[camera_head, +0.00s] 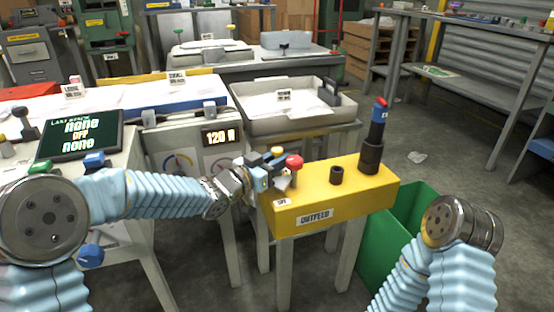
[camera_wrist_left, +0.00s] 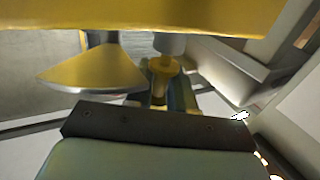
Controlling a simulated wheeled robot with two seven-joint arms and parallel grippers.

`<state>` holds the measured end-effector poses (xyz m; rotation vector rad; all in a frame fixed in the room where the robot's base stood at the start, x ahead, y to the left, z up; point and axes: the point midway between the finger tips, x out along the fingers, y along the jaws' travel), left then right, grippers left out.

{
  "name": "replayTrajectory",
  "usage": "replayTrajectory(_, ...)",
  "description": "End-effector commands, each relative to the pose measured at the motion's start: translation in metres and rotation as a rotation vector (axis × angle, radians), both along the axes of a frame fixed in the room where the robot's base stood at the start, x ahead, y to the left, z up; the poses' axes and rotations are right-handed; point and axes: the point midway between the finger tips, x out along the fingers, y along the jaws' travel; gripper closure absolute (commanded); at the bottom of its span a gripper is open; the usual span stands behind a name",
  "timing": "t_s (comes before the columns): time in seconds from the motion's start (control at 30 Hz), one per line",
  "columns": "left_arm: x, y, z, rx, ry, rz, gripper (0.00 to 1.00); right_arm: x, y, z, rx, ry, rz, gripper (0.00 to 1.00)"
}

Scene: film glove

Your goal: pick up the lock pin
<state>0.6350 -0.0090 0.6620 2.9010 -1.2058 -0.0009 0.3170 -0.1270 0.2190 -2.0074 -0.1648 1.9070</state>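A pin with a blue body and red top (camera_head: 377,122) stands upright in a dark socket at the right end of the yellow OUTFEED block (camera_head: 355,190); I take it to be the lock pin. A shorter dark socket (camera_head: 337,175) beside it looks empty. My left gripper (camera_head: 276,163) is at the block's left end, close to a red knob (camera_head: 293,161), well apart from the blue pin. Its fingers are small and partly hidden, so their opening is unclear. The left wrist view shows the yellow block (camera_wrist_left: 180,12) close overhead. My right gripper is out of view.
A green bin (camera_head: 385,245) stands below the block's right end. A grey tray (camera_head: 262,122) lies behind it. A machine reading 120 (camera_head: 218,137) and a dark display (camera_head: 80,135) stand to the left.

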Motion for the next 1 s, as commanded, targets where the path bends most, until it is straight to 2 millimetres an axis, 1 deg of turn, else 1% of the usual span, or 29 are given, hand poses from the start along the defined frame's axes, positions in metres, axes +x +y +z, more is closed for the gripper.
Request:
replayTrajectory(0.17, 0.0, 0.0, 0.0, 0.0, 0.0, 0.001, 0.77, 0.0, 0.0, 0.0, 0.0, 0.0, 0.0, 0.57)
replayTrajectory(0.27, 0.0, 0.0, 0.0, 0.0, 0.0, 0.001, 0.91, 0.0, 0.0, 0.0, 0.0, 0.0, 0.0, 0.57)
replayTrajectory(0.3, 0.0, 0.0, 0.0, 0.0, 0.0, 0.001, 0.97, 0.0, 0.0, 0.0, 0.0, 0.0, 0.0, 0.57)
replayTrajectory(0.33, 0.0, 0.0, 0.0, 0.0, 0.0, 0.001, 1.0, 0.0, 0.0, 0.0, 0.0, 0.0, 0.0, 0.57)
replayTrajectory(0.63, 0.0, 0.001, 0.001, -0.001, -0.001, 0.001, 1.0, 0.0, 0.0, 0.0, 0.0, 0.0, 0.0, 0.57)
replayTrajectory(0.73, 0.0, 0.001, 0.004, 0.0, -0.001, 0.0, 1.0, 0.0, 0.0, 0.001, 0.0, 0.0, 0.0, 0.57)
replayTrajectory(0.87, 0.0, 0.001, 0.016, 0.0, -0.004, 0.001, 1.0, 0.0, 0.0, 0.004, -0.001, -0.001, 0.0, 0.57)
replayTrajectory(0.97, 0.0, 0.001, 0.033, -0.001, -0.004, 0.002, 1.0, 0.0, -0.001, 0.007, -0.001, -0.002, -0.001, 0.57)
replayTrajectory(1.0, -0.004, -0.001, 0.038, -0.001, -0.005, 0.0, 1.0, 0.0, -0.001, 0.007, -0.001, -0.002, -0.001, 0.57)
